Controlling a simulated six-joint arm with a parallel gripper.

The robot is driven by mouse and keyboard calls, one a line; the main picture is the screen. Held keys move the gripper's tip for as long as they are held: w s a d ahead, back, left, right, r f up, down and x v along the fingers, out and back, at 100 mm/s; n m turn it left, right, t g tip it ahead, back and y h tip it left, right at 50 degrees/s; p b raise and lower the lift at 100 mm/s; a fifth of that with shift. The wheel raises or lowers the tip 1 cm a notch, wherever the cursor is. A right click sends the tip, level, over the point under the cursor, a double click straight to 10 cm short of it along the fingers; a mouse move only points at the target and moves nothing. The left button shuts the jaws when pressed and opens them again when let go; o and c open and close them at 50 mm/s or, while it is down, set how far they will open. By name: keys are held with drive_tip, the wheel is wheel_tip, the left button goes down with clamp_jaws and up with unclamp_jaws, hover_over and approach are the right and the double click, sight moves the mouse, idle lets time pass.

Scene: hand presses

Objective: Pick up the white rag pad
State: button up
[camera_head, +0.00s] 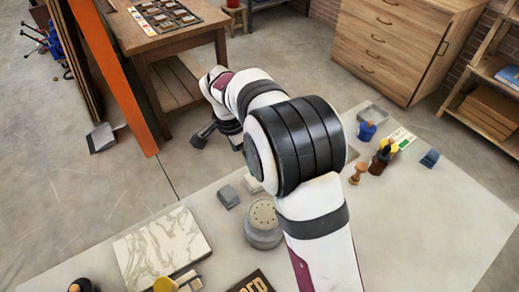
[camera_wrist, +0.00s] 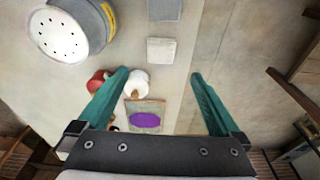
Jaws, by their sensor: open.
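In the wrist view a rounded white pad (camera_wrist: 138,82), which looks like the white rag pad, lies on the pale table top. A similar red pad (camera_wrist: 99,79) is just left of it, partly behind my left finger. My gripper (camera_wrist: 159,75) is open and empty, its teal fingers wide apart. The white pad appears between the fingers, close to the left fingertip; I cannot tell how far below it is. A purple ink pad (camera_wrist: 145,118) in a square case is also between the fingers in the picture. In the head view my arm hides both rag pads.
A perforated grey canister (camera_head: 263,222) stands near a grey block (camera_head: 228,196). A white square block (camera_wrist: 160,50) lies ahead of the fingers. A marble slab (camera_head: 160,250) is at front left. A wooden stamp (camera_head: 358,173) stands right of my arm. The table's right end is clear.

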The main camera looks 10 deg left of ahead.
sight(253, 182)
drive_tip(key=f, duration=0.4)
drive_tip(key=w+d+f, duration=0.1)
drive_tip(key=f, duration=0.4)
drive_tip(key=w+f, duration=0.1)
drive_tip(key=f, duration=0.3)
drive_tip(key=shift+d+f, duration=0.2)
drive_tip(key=shift+d, duration=0.2)
drive_tip(key=c, duration=1.2)
drive_tip(key=shift+c, duration=0.2)
drive_tip(key=shift+r, duration=0.15)
